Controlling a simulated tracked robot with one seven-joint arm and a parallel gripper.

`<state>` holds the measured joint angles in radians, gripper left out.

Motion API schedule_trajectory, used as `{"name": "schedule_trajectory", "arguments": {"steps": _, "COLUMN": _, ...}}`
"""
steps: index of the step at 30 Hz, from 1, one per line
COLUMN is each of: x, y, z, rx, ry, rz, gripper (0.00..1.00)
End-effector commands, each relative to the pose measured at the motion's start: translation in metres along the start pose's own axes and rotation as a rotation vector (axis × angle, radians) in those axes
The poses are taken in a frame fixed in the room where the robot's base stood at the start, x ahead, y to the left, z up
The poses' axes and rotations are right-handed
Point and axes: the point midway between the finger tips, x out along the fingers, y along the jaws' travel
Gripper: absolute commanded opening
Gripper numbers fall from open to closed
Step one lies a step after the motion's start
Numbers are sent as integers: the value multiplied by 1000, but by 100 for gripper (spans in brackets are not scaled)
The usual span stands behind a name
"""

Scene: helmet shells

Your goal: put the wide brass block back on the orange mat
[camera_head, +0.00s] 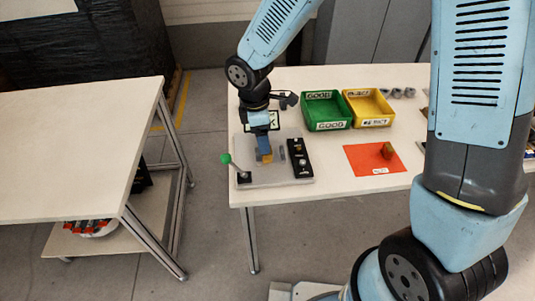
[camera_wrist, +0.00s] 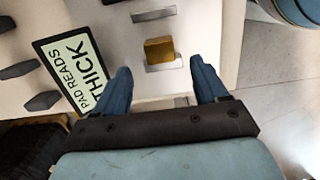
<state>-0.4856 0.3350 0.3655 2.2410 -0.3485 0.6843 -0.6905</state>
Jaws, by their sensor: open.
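A brass block (camera_wrist: 159,50) sits on a metal pad of the grey fixture in the wrist view; in the head view a yellowish block (camera_head: 266,156) shows just below my gripper (camera_head: 262,146). My gripper is open, its blue fingers to either side of the block's line in the wrist view (camera_wrist: 160,72), with the block apart from them. The orange mat (camera_head: 361,164) lies on the table to the right, with a white label at its front. A brownish block (camera_head: 387,151) stands on its right part. I cannot tell which block is the wide one.
A sign reading "PAD READS THICK" (camera_wrist: 78,73) is beside the pad. The fixture (camera_head: 262,178) carries a green-knobbed lever (camera_head: 226,159) and a black control box (camera_head: 298,158). Green (camera_head: 327,111) and yellow (camera_head: 368,108) bins stand behind the mat. The mat's left part is clear.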

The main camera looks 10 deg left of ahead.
Motion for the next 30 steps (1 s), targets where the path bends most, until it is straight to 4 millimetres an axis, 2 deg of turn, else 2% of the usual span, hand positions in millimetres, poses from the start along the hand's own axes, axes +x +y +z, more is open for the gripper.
{"name": "schedule_trajectory", "arguments": {"steps": 12, "x": 47, "y": 0, "z": 4, "rx": 0, "ry": -1, "rz": -2, "gripper": 72}}
{"name": "schedule_trajectory", "arguments": {"steps": 21, "x": 51, "y": 0, "z": 4, "rx": 2, "ry": 0, "rz": -1, "gripper": 72}}
{"name": "schedule_trajectory", "arguments": {"steps": 30, "x": 50, "y": 0, "z": 4, "rx": 2, "ry": 0, "rz": -1, "gripper": 45}}
